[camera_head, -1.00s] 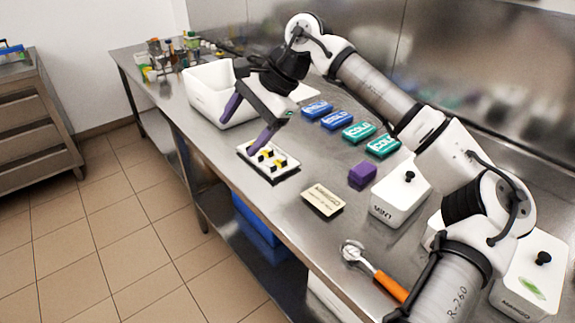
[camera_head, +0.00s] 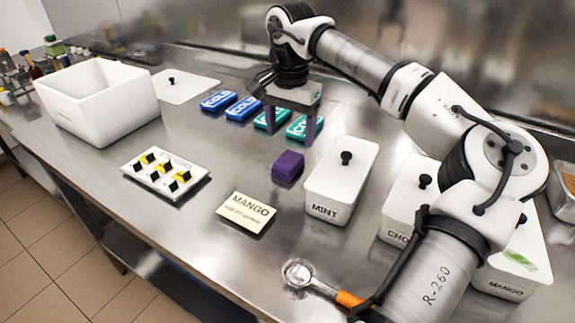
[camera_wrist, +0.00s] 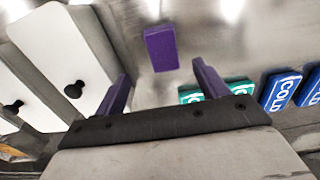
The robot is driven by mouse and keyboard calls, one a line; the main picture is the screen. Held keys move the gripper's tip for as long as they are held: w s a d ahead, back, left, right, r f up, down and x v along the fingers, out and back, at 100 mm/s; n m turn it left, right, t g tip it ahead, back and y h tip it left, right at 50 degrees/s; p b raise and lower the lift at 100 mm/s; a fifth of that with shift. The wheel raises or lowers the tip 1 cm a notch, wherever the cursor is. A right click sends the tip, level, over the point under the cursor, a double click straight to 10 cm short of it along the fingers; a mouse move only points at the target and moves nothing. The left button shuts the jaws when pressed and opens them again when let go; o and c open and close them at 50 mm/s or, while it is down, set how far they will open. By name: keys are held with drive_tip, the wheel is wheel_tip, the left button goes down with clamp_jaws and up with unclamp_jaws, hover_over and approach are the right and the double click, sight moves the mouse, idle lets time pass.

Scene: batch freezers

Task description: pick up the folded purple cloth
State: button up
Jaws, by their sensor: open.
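The folded purple cloth (camera_head: 288,167) is a small block lying on the steel counter, left of the white tub marked MINT. It also shows in the wrist view (camera_wrist: 161,48), beyond the fingers and roughly between them. My gripper (camera_head: 290,125) has purple fingers, open and empty, pointing down over the green cold packs, behind the cloth. In the wrist view my gripper's fingertips (camera_wrist: 165,75) stand apart, with the cloth clear of them.
Green cold packs (camera_head: 302,128) and blue cold packs (camera_head: 243,108) lie behind the cloth. The MINT tub (camera_head: 335,195) stands close on its right. A MANGO card (camera_head: 246,212) and a white tray with yellow-and-black pieces (camera_head: 140,177) lie to the left and front. A scoop (camera_head: 300,272) lies in front.

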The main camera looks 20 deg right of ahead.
sight(288, 160)
drive_tip(key=f, duration=0.4)
drive_tip(key=f+p, duration=0.1)
drive_tip(key=f, duration=0.3)
drive_tip(key=shift+w+a+f, duration=0.15)
drive_tip(key=shift+w+f, duration=0.05)
drive_tip(key=c, duration=1)
drive_tip(key=shift+c, duration=0.4)
drive_tip(key=shift+r, duration=0.1)
wheel_tip(288, 160, up, 20)
drive_tip(key=o, duration=0.3)
drive_tip(key=shift+c, duration=0.9)
